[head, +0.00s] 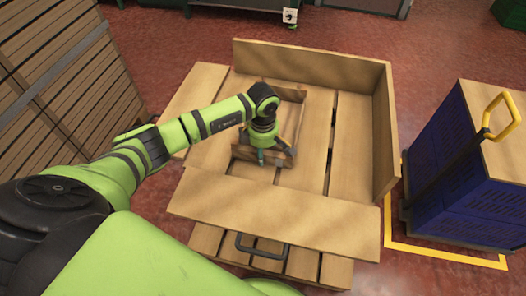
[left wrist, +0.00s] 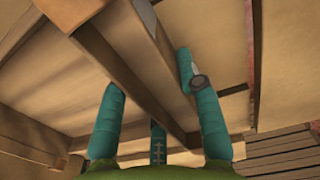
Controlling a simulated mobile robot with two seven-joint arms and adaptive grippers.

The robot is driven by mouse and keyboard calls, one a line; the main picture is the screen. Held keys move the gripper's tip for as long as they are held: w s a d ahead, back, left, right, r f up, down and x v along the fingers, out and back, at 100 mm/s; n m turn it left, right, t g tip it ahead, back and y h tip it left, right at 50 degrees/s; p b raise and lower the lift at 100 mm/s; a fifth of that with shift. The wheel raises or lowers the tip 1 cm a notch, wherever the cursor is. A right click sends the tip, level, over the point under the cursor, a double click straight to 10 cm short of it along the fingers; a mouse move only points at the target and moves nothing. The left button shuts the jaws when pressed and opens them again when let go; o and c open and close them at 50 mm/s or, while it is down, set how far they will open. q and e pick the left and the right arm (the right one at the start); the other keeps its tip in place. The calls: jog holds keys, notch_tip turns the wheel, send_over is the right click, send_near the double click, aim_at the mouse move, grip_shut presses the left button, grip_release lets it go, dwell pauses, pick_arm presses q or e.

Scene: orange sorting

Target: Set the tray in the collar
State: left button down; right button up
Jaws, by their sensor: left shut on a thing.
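A small wooden tray (head: 292,95) is inside the collar, over the slatted pallet deck. My arm hides part of it, and I cannot tell whether it touches the deck. The collar has a plain wooden back wall (head: 310,65), right wall (head: 384,130) and front wall (head: 270,220); its left side is partly behind my arm. My left gripper (head: 270,160) is shut on the tray's near side. In the left wrist view, its teal fingers (left wrist: 150,78) stand on both sides of a wooden tray wall (left wrist: 130,68). My right gripper is not in view.
A blue crate stack (head: 460,165) with a yellow handle (head: 503,112) stands to the right, beside yellow floor tape (head: 445,256). A slatted wooden stack (head: 65,75) rises at the left. A dark handle (head: 262,248) shows in front of the collar.

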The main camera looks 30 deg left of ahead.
pick_arm(q)
jog(key=c, duration=0.9)
grip_release()
jog(key=shift+o, duration=0.2)
notch_tip(320, 180, up, 12)
jog(key=shift+r, duration=0.1)
